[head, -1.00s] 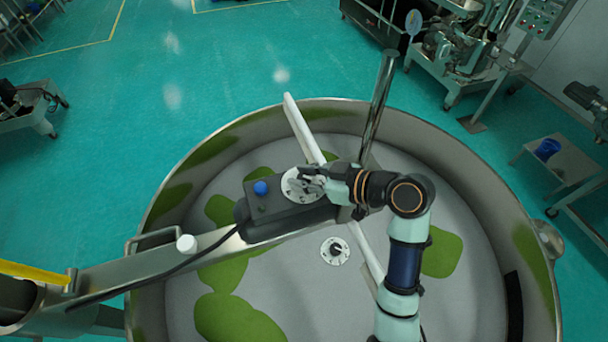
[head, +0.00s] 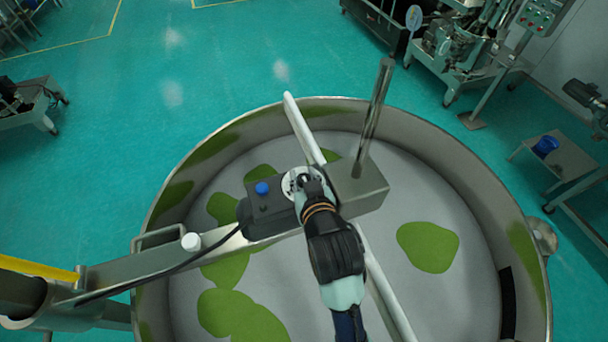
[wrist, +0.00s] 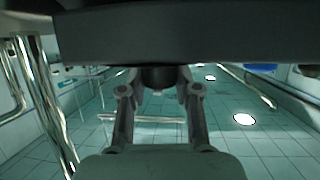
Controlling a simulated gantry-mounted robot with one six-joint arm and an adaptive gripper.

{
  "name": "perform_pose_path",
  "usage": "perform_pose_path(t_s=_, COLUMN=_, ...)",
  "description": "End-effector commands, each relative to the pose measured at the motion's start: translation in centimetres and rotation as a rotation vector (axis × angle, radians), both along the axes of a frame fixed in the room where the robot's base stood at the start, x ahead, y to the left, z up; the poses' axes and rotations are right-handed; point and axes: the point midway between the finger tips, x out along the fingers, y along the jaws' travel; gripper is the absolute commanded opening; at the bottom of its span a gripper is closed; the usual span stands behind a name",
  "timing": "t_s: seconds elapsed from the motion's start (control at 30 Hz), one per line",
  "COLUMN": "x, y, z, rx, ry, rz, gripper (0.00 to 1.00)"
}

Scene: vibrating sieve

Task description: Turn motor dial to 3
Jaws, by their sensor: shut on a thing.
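The motor dial (head: 292,183) is a round white plate with dark markings on top of the dark motor box (head: 268,210). My gripper (head: 304,182) is at the dial's right side, shut on its knob, and covers most of the plate's right half. The knob and the dial's setting are hidden in the head view. In the wrist view my gripper (wrist: 158,88) shows two fingers closing on a dark round knob (wrist: 158,78) under a dark overhanging body.
A blue button (head: 262,188) sits on the motor box, left of the dial. A metal post (head: 376,115) rises to the right. A white bar (head: 303,125) crosses the large round sieve (head: 440,133), which has green patches inside. A black cable (head: 160,278) runs left along the beam.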

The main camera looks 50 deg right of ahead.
Motion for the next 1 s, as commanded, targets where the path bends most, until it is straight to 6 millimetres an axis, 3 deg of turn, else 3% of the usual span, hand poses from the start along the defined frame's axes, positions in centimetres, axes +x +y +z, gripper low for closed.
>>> perform_pose_path(t_s=0.5, x=0.15, y=0.07, z=0.02, rx=0.000, ry=-0.002, rz=-0.366, gripper=0.00)
perform_pose_path(t_s=1.0, x=0.03, y=-0.03, z=-0.07, rx=0.002, ry=0.002, rz=-0.456, gripper=0.00)
